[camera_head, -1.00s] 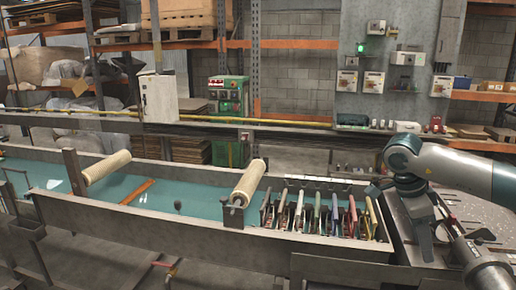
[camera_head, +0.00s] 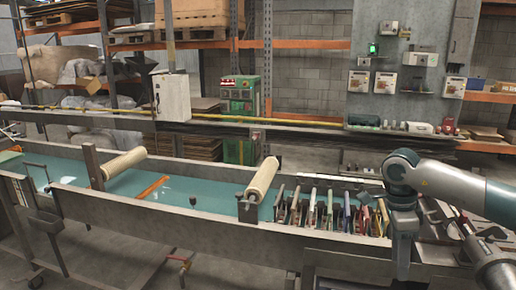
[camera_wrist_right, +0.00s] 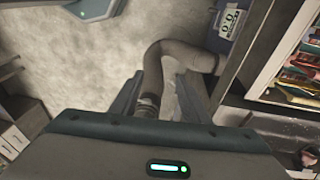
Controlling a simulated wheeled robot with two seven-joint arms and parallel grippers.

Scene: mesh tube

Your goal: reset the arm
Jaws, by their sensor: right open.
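My right arm comes in from the right edge of the head view and bends down at a grey joint. My right gripper (camera_head: 402,268) hangs below this joint, just right of the rack end of the long trough, with nothing seen in it. In the right wrist view, the two dark fingers of my right gripper (camera_wrist_right: 160,88) are apart. A bent grey pipe (camera_wrist_right: 165,55) shows between and beyond them, above a pale floor. My left gripper does not show in either view.
The long trough (camera_head: 150,215) holds blue-green liquid. Two cream rollers (camera_head: 262,180) lie across it. A rack of several coloured frames (camera_head: 330,208) stands at its right end, close to my right arm; coloured pieces also show in the right wrist view (camera_wrist_right: 300,75). Shelves stand behind.

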